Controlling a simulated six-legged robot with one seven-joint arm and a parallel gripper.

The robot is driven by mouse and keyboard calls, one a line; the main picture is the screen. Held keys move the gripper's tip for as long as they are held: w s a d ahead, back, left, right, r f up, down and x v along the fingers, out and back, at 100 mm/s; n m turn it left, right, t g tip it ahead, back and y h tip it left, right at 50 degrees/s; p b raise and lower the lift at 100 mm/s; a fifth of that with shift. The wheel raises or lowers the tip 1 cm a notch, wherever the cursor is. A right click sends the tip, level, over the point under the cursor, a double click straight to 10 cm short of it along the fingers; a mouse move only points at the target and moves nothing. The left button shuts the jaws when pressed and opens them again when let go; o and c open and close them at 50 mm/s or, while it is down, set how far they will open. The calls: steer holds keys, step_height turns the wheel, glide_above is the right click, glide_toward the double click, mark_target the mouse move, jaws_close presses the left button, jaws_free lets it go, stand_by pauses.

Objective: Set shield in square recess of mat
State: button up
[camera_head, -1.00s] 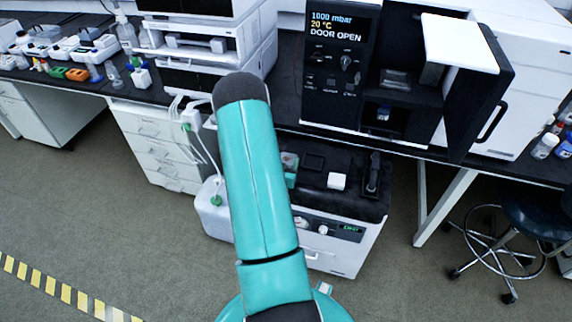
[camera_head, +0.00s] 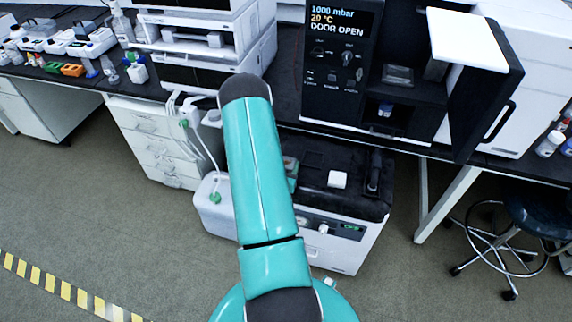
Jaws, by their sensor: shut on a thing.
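The black mat (camera_head: 325,202) covers the top of a low white cabinet. A small white block (camera_head: 337,180) sits on its right part, and a dark upright item (camera_head: 374,170) stands at its right edge. I cannot tell whether either is the shield. My teal arm crosses the middle of the view and hides the left part of the mat. A small grey and teal piece shows beside the arm's right edge; I cannot tell what it is. My gripper's fingers are hidden behind the arm.
An oven (camera_head: 335,75) with its door (camera_head: 488,95) open stands on the bench (camera_head: 290,115) above the mat. White stacked instruments (camera_head: 205,40) stand to its left. A stool (camera_head: 545,220) is at the right. The floor (camera_head: 90,230) at the left is clear.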

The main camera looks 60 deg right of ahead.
steer(key=shift+f, duration=0.15)
steer(key=o, duration=1.1)
steer(key=shift+a, duration=0.25)
steer(key=v, duration=1.1)
steer(key=shift+a, duration=0.3)
